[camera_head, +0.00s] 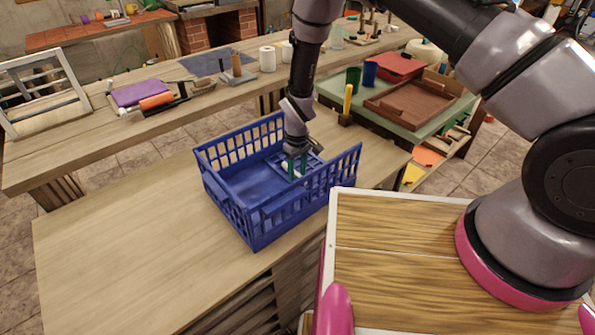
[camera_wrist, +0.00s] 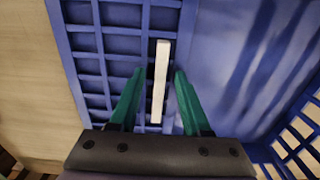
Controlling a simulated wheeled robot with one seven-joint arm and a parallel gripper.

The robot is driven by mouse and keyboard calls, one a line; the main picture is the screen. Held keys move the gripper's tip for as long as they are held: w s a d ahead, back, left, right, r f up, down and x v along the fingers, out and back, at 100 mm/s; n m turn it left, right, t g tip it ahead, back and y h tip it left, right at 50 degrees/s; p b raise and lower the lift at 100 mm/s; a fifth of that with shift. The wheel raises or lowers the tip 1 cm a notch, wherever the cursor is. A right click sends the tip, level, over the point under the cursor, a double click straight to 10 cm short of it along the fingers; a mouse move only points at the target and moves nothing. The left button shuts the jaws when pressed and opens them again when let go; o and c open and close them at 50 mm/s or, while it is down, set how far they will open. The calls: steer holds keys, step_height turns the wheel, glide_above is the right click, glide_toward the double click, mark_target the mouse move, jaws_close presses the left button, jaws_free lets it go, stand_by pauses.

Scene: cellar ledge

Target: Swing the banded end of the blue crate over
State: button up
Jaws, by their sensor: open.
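The blue crate (camera_head: 258,226) stands on the near wooden table, with lattice walls standing on three sides. At its far right end a lattice panel (camera_wrist: 88,50) appears folded inward and lying low over the crate floor. A white band (camera_wrist: 160,85) runs along this panel near its inner edge and also shows in the head view. My gripper (camera_head: 297,166) reaches down into the crate at this end. In the wrist view its green fingers (camera_wrist: 158,74) are open, one on each side of the band. Whether they touch the panel cannot be told.
The table (camera_head: 120,240) is bare to the left and front of the crate. A yellow upright piece (camera_head: 348,100) stands on a block behind the crate. A long bench (camera_head: 120,135) with tools and paper rolls runs behind. A side table with a brown tray (camera_head: 410,105) stands back right.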

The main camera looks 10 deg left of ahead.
jaws_close()
stand_by(1.4)
